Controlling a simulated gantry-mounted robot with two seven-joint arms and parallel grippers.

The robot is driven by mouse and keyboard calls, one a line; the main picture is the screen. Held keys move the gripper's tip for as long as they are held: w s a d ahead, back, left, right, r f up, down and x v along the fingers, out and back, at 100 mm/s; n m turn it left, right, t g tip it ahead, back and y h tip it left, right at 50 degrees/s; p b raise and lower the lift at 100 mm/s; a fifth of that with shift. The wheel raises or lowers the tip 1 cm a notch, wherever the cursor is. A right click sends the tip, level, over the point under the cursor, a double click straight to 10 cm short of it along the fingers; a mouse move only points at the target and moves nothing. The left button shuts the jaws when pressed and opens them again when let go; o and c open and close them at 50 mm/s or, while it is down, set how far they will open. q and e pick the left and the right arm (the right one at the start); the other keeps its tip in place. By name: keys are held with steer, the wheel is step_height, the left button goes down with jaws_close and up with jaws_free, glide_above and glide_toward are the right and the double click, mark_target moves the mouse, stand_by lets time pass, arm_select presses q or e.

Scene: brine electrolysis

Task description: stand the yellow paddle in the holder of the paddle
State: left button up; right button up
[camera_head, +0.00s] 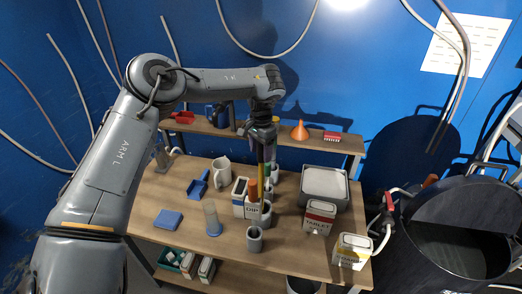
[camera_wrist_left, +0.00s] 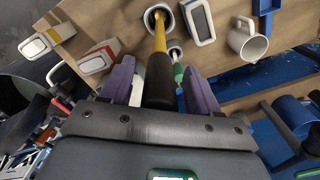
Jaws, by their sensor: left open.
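The yellow paddle (camera_wrist_left: 159,45) stands with its yellow lower end inside the rim of a round grey holder (camera_wrist_left: 151,22) in the left wrist view. Its black handle (camera_wrist_left: 159,82) is between the purple fingers of my left gripper (camera_wrist_left: 162,85), which is open around it. In the head view, the yellow shaft (camera_head: 261,158) hangs straight down below my left gripper (camera_head: 265,138). My right gripper is not in view.
A second grey cup (camera_head: 254,241) stands in front. A white mug (camera_head: 221,171), blue stand (camera_head: 198,184), grey tray (camera_head: 324,187), TABLET box (camera_head: 319,217) and another labelled box (camera_head: 351,251) surround the holders. The table's left front is mostly clear around a blue pad (camera_head: 168,219).

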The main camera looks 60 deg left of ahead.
arm_select(q)
step_height(320, 180, up, 11)
steer(key=shift+f, duration=0.15)
stand_by(0.4)
stand_by(0.5)
